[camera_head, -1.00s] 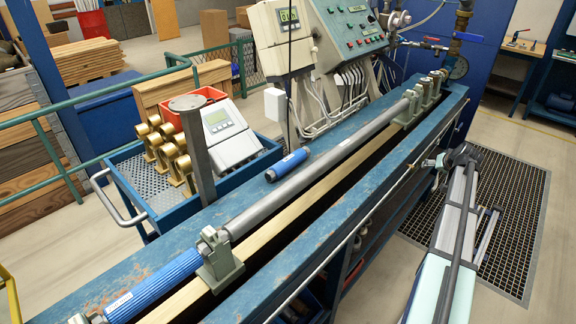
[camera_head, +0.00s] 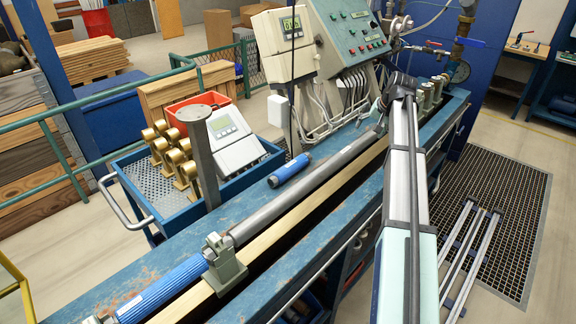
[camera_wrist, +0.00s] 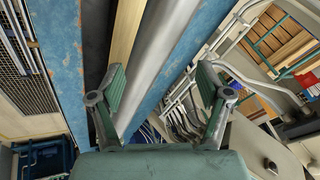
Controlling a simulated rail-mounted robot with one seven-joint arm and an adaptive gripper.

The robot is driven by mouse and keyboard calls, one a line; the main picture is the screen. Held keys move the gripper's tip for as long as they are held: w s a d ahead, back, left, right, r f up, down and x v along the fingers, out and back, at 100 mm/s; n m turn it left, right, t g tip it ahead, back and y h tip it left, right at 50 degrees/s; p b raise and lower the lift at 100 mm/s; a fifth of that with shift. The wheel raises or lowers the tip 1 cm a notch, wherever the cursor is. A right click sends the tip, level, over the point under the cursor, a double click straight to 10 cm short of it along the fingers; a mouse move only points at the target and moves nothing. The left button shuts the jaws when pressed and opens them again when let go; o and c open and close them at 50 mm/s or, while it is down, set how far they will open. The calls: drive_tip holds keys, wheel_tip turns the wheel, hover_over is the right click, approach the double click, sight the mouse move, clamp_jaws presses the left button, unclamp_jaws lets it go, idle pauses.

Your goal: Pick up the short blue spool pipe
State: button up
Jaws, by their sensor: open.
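The short blue spool pipe (camera_head: 290,170) lies on the blue bench top (camera_head: 245,201), left of the long grey pipe (camera_head: 300,190), with dark ends and a pale label. A longer blue pipe (camera_head: 165,290) sits in line with the grey pipe at the near end. My gripper (camera_wrist: 162,80) is open and empty in the wrist view. Its fingers are spread above the bench, with the grey pipe (camera_wrist: 165,50) passing below between them. The short spool pipe is not seen in the wrist view. In the head view my arm reaches over the bench's far part, right of the spool pipe.
A blue cart (camera_head: 143,203) with brass fittings (camera_head: 172,160), a grey meter (camera_head: 233,138) and a red bin (camera_head: 196,103) stands left of the bench. A control panel (camera_head: 350,45) and cables rise behind. A green clamp (camera_head: 223,263) holds the grey pipe's near end.

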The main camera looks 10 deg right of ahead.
drive_tip(key=a+r+m+g, duration=0.2)
drive_tip(key=a+r, duration=0.1)
drive_tip(key=a, duration=1.1)
wheel_tip(320, 180, up, 2)
drive_tip(key=m+g+h+p, duration=0.1)
drive_tip(key=m+g+p, duration=0.1)
drive_tip(key=g, duration=0.1)
hover_over(291, 163)
drive_tip(key=f+p, duration=0.1)
drive_tip(key=f, duration=0.6)
drive_tip(key=f+p, duration=0.1)
drive_tip(key=f, duration=0.3)
drive_tip(key=shift+s+d+p, duration=0.2)
drive_tip(key=shift+s+p, duration=0.1)
drive_tip(key=shift+w+a+f+p, duration=0.1)
drive_tip(key=shift+f+p, duration=0.45)
drive_tip(key=shift+f, duration=0.85)
drive_tip(key=shift+w+a+f+p, duration=0.1)
drive_tip(key=shift+f+p, duration=0.45)
drive_tip(key=shift+f, duration=0.85)
drive_tip(key=shift+c, duration=0.3)
clamp_jaws()
